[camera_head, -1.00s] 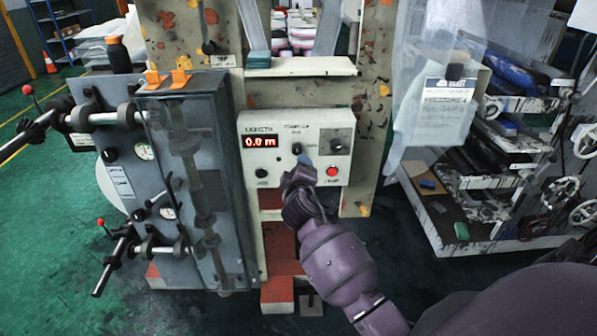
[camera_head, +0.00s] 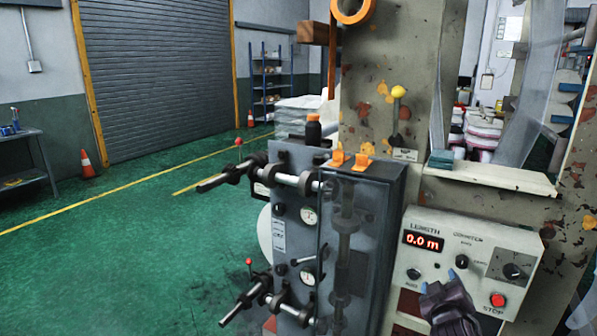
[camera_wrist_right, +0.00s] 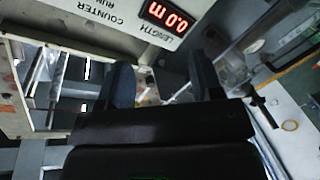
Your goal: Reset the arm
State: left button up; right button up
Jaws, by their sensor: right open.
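My right gripper (camera_head: 455,277) is at the lower right of the head view, in front of the control panel (camera_head: 420,272). It sits just below the counter knob (camera_head: 462,261) and left of the red stop button (camera_head: 497,300). I cannot tell whether it touches the panel. In the right wrist view the two dark fingers (camera_wrist_right: 163,82) are apart with nothing held between them. The length display (camera_head: 423,241) reads 0.0 m, and the display also shows in the right wrist view (camera_wrist_right: 167,17). My left gripper is not in view.
A grey machine box (camera_head: 377,195) with rods, gauges and red-tipped levers stands left of the panel. A pale ledge (camera_head: 490,177) juts out above the panel. Green floor (camera_head: 150,265) lies open at the left, with orange cones (camera_head: 86,164) near the shutter door.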

jog(key=s+a+f+m+g+y, duration=0.2)
jog(key=s+f, duration=0.8)
jog(key=s, duration=0.5)
jog(key=s+a+f+m+g+y, duration=0.2)
jog(key=s+f, duration=0.8)
jog(key=s, duration=0.5)
jog(key=shift+a+f+g+y, duration=0.3)
jog(key=shift+a+f+y, duration=0.15)
jog(key=shift+a, duration=0.4)
jog(key=shift+r, duration=0.1)
